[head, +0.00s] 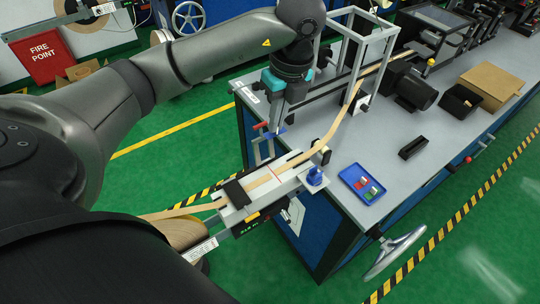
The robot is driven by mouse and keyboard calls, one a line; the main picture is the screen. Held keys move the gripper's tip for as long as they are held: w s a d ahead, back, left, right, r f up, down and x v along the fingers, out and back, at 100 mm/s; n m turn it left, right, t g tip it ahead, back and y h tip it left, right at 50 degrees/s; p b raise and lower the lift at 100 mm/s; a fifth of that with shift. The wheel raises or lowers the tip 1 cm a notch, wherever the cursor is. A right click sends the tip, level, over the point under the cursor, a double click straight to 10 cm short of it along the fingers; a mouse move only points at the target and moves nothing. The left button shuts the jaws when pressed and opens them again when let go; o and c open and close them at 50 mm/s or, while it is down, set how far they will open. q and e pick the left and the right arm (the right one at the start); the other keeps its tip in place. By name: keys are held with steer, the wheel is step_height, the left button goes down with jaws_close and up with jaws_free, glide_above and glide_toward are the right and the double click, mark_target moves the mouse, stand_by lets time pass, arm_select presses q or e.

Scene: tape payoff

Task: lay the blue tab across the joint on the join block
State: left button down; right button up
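My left gripper (275,127) points down above the near left edge of the bench. It appears shut on a small blue tab (269,134), which shows as a thin blue piece at the fingertips. The join block (290,184) is the pale metal bed in the middle, below and to the right of the gripper. Tan tape (318,146) runs down onto it from the bench. A thin red line (276,173) crosses the bed by the tape; I cannot make out the joint clearly. The tab is apart from the block. My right gripper is not in view.
A black bar (235,193) lies across the tape on the block's left part. A blue knob (315,176) stands at its right end. A blue tray (352,182) with small coloured pieces sits on the bench (395,165). A metal frame (358,40) rises behind the gripper.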

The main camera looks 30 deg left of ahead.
mark_target(273, 173)
arm_select(q)
step_height(273, 173, down, 15)
steer(key=shift+f+b, duration=0.1)
steer(key=shift+b, duration=0.65)
steer(key=shift+f, duration=0.1)
steer(key=c, duration=1.1)
jaws_free()
steer(key=shift+r, duration=0.25)
steer(key=r, duration=0.4)
steer(key=d+r, duration=0.1)
steer(key=r, duration=0.3)
steer(key=r+p, duration=0.1)
steer(key=r, duration=0.2)
steer(key=shift+w+d+r, duration=0.15)
steer(key=shift+d+r, duration=0.2)
steer(key=shift+r, duration=0.05)
